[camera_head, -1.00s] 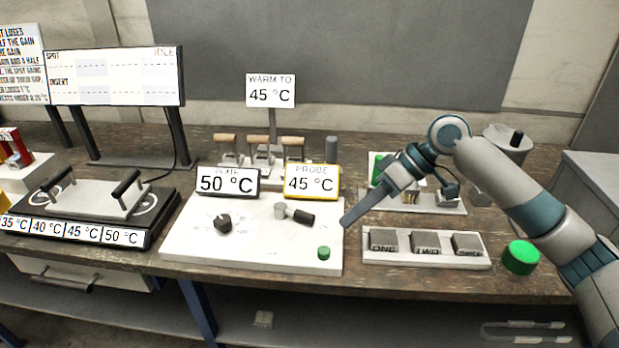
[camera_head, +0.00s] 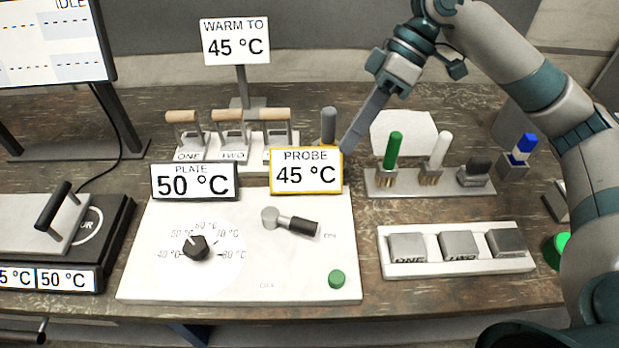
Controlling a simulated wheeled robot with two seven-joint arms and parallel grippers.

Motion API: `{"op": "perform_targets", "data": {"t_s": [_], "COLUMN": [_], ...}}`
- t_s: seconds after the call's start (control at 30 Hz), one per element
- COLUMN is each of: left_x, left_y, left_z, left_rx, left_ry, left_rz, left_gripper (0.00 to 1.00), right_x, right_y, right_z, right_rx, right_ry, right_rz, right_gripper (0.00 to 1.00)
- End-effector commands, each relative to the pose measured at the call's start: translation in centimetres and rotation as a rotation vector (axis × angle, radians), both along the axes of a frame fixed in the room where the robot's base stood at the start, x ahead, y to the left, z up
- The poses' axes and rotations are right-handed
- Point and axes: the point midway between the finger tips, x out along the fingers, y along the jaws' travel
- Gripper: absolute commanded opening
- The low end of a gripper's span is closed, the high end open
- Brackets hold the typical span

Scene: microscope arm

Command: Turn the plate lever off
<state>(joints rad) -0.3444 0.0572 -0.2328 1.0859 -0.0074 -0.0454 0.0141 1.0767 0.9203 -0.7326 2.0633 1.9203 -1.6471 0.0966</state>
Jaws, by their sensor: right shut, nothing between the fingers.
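The plate lever (camera_head: 292,222) is a short silver arm with a black grip on the white control panel (camera_head: 150,285). Its grip points right and slightly down, toward the "ON" mark; "OFF" is printed lower on the panel. The plate display (camera_head: 195,182) reads 50 °C and the probe display (camera_head: 306,171) reads 45 °C. The black dial (camera_head: 198,247) is left of the lever. My right gripper (camera_head: 348,150) is shut and empty, above and behind the probe display's right edge, apart from the lever. My left gripper is not in view.
A green button (camera_head: 336,279) sits at the panel's lower right. Wooden-handled blocks (camera_head: 229,130) stand behind the displays. A "WARM TO 45 °C" sign (camera_head: 235,41) stands at the back.

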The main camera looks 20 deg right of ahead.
Motion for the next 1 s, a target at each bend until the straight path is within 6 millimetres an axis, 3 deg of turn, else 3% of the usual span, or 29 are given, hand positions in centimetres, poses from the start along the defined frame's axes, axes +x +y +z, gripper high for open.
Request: {"op": "perform_targets", "data": {"t_s": [0.57,0.77,1.0], "left_x": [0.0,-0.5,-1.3], "left_y": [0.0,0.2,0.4], "left_z": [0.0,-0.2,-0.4], "left_rx": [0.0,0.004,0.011], "left_ry": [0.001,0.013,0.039], "left_rz": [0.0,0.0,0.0], "left_gripper": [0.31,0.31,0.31], "right_x": [-0.2,-0.5,-1.1], "right_y": [0.1,1.0,3.0], "right_z": [-0.2,-1.5,-4.5], "right_rx": [-0.004,-0.002,-0.003], "right_ry": [0.002,0.004,0.005], "right_rz": [0.004,0.006,0.007], "right_gripper": [0.0,0.0,0.0]}}
